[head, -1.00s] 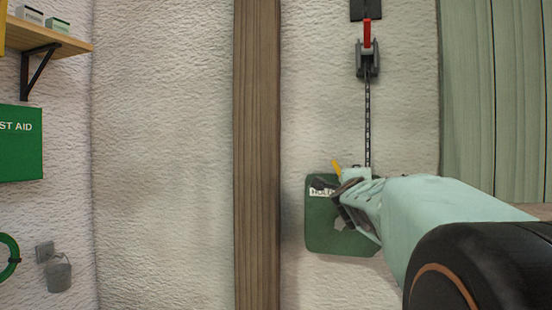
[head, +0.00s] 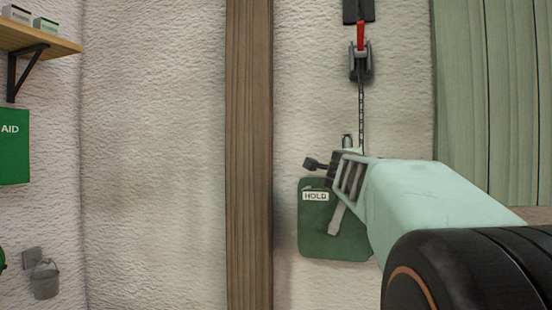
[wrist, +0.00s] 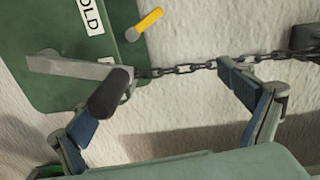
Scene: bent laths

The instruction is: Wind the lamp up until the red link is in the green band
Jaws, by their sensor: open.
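The red link (head: 361,35) stands upright at the top of the chain (head: 362,115), just above a grey pulley and below a dark block. I cannot make out a green band. The winch's green plate (head: 315,235), labelled HOLD, is partly behind my gripper (head: 343,172). In the wrist view, the grey crank arm (wrist: 70,69) ends in a black knob (wrist: 108,93). My gripper (wrist: 158,100) is open; its blue-padded fingers are on either side, with the knob nearer the left one. A yellow lever (wrist: 146,23) sticks out at the plate's edge. The lamp is not in view.
A wooden post (head: 250,150) stands left of the plate, and green boards (head: 490,100) are to the right. A shelf (head: 35,40), a first aid box (head: 12,145) and a small bucket (head: 45,280) are at far left.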

